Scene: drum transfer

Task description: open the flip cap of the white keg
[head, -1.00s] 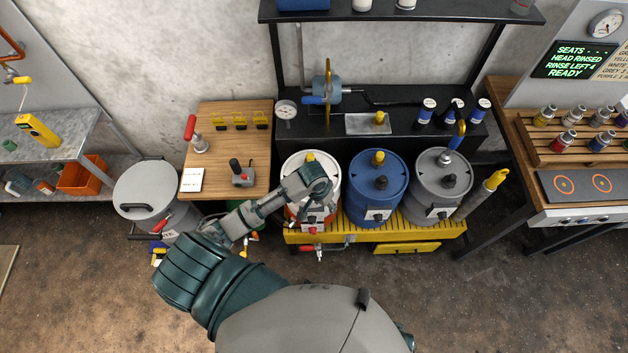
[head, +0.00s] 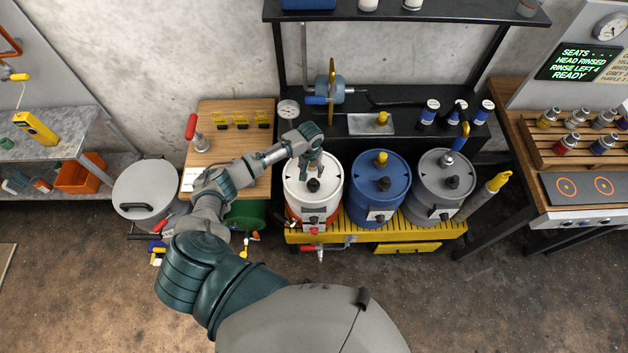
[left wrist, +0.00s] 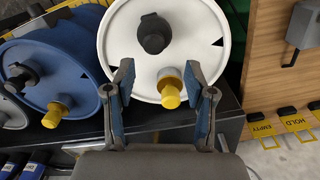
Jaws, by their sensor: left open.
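The white keg (head: 300,203) stands at the left of a row of three on the yellow rack. Its lid (left wrist: 205,40) fills the upper middle of the left wrist view. The lid carries a black cap (left wrist: 153,33) and a yellow-topped fitting (left wrist: 170,91). My left gripper (head: 311,172) is over the rear part of the lid, pointing down. In the left wrist view its open fingers (left wrist: 159,70) stand on either side of the yellow-topped fitting, with gaps between. In the head view the gripper hides that fitting. My right gripper does not show.
A blue keg (head: 378,207) stands close beside the white one, with a grey keg (head: 428,205) beyond. A wooden table (head: 235,152) is at the left. A black bench (head: 355,105) with a pump (head: 326,88) is behind. Open floor lies in front of the yellow rack (head: 400,233).

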